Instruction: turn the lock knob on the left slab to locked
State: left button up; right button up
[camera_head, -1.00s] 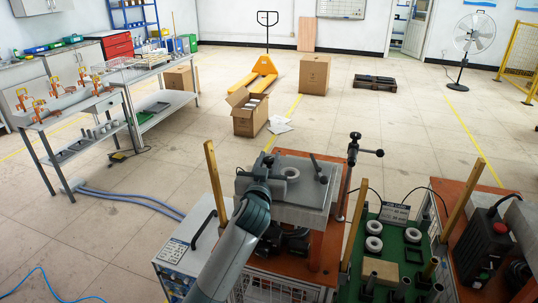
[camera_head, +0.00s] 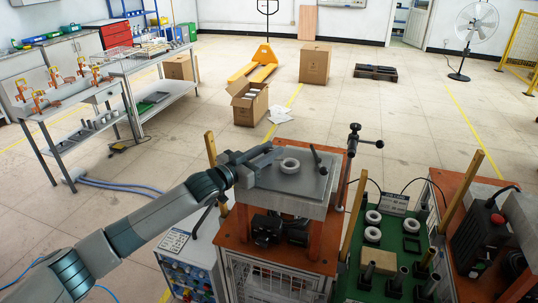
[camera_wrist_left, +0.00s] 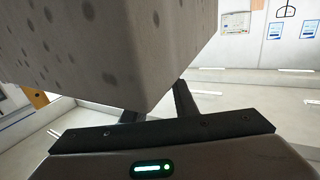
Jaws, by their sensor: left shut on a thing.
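My left gripper (camera_head: 260,158) is at the slab's left, far corner. In the left wrist view, the slab's speckled grey side (camera_wrist_left: 110,50) fills the upper left, close in front of the gripper (camera_wrist_left: 158,100). The fingers pass behind its lower edge, so their tips are hidden there. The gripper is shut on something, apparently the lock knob. The knob itself is hidden, and I cannot tell its angle. My right gripper is not in view.
A black clamp post (camera_head: 350,165) stands right of the slab, and a short dark lever (camera_head: 318,159) rises from its top. A green board (camera_head: 385,268) with rings and dark cylinders lies to the right. A blue-fronted box (camera_head: 188,265) stands left of the cart.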

pick_arm(q)
jog(key=shift+w+m+g+h+b, duration=0.1)
jog(key=shift+m+g+h+b, duration=1.45)
jog(key=shift+g, duration=0.35)
jog(key=shift+m+g+b, duration=0.35)
jog(key=shift+g+b, duration=0.05)
jog(key=shift+r+g+h, duration=0.1)
jog(key=shift+g+h, duration=0.15)
jog(key=shift+g, duration=0.05)
jog(key=o, duration=1)
jog(key=shift+d, duration=0.1)
